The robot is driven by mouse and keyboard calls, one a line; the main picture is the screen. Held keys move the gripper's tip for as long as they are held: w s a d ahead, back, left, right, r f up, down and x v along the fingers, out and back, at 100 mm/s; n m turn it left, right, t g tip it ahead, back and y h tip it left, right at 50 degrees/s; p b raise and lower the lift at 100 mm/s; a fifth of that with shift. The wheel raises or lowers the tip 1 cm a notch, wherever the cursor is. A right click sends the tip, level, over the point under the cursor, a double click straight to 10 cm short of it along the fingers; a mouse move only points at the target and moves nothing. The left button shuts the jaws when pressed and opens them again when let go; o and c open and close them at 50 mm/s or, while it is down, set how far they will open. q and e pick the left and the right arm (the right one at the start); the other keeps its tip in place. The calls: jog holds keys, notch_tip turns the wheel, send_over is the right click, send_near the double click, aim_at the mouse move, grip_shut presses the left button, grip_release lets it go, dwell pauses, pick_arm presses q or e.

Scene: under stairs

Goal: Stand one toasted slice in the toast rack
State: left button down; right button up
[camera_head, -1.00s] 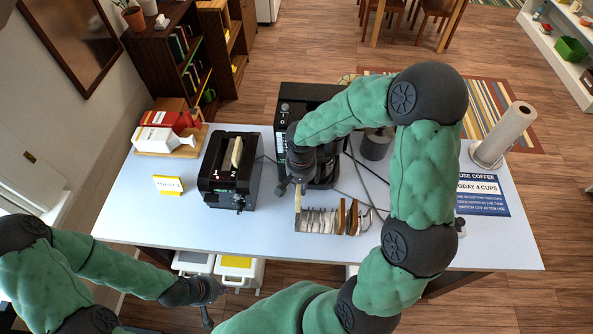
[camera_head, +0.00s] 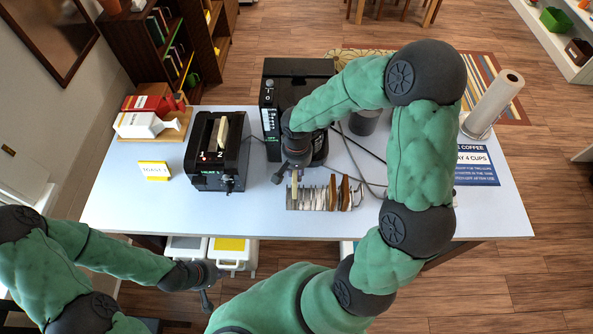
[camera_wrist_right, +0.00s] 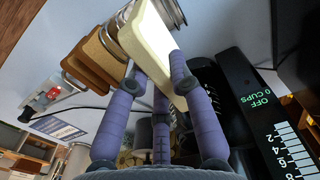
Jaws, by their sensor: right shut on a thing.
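The wire toast rack (camera_head: 325,201) stands near the front of the table. Brown slices (camera_head: 345,190) stand at its right end, and they also show in the right wrist view (camera_wrist_right: 92,62). My right gripper (camera_head: 281,177) is at the rack's left end, shut on a pale slice (camera_wrist_right: 160,45), held upright on edge. This slice looks in line with the rack's left end; whether it rests in a slot is unclear. Another pale slice (camera_head: 223,133) sticks up from the black toaster (camera_head: 218,165). My left gripper (camera_head: 207,300) is low, in front of the table; its fingers are too small to read.
A black coffee machine (camera_head: 272,105) stands close behind my right gripper. Milk carton (camera_head: 140,125), toast sign (camera_head: 155,170), paper roll (camera_head: 493,105) and blue coffee sign (camera_head: 476,165) are also on the table. Bins (camera_head: 232,250) stand below the front edge.

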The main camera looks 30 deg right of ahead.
jog(key=shift+f+b, duration=4.8)
jog(key=o, duration=1.4)
jog(key=shift+r+p, duration=2.75)
jog(key=shift+r, duration=1.35)
jog(key=shift+f, duration=0.15)
